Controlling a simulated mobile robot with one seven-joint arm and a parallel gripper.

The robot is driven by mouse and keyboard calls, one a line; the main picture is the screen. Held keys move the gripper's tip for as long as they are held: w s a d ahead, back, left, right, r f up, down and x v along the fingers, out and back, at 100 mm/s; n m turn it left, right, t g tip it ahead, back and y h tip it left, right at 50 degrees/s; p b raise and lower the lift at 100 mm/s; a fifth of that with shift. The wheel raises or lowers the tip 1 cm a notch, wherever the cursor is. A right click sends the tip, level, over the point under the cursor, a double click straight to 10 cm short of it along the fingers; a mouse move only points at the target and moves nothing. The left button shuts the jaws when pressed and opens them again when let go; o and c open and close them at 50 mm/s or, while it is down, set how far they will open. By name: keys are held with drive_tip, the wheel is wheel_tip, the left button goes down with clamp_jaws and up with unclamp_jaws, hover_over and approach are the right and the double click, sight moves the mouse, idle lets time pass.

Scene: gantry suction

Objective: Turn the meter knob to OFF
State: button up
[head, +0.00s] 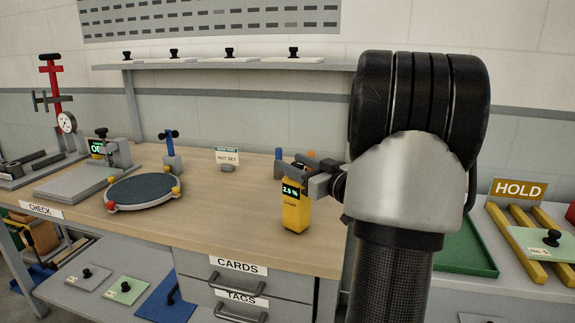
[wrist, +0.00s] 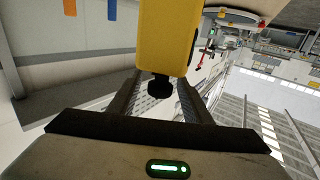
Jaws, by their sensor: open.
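The yellow meter (head: 295,212) stands upright on the wooden bench near its front edge. Its small dark display (head: 291,190) reads about 2.5 % in green. My gripper (head: 297,173) is at the meter's top, reaching in from the right. In the wrist view the meter's yellow body (wrist: 166,35) fills the upper middle. A black knob (wrist: 160,86) sticks out from its end, between the two open fingers of my gripper (wrist: 158,92). A gap shows on both sides of the knob. The knob's pointer and any OFF mark cannot be made out. The fingers hide the knob in the head view.
A round dark plate (head: 144,190) and a NOT SET card (head: 227,158) are on the bench to the left. A blue and an orange item stand behind the meter. A green tray (head: 470,245) is at the right. The bench just left of the meter is clear.

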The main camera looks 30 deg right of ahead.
drive_tip(key=shift+w+a, duration=0.1)
drive_tip(key=shift+w, duration=1.25)
drive_tip(key=c, duration=1.1)
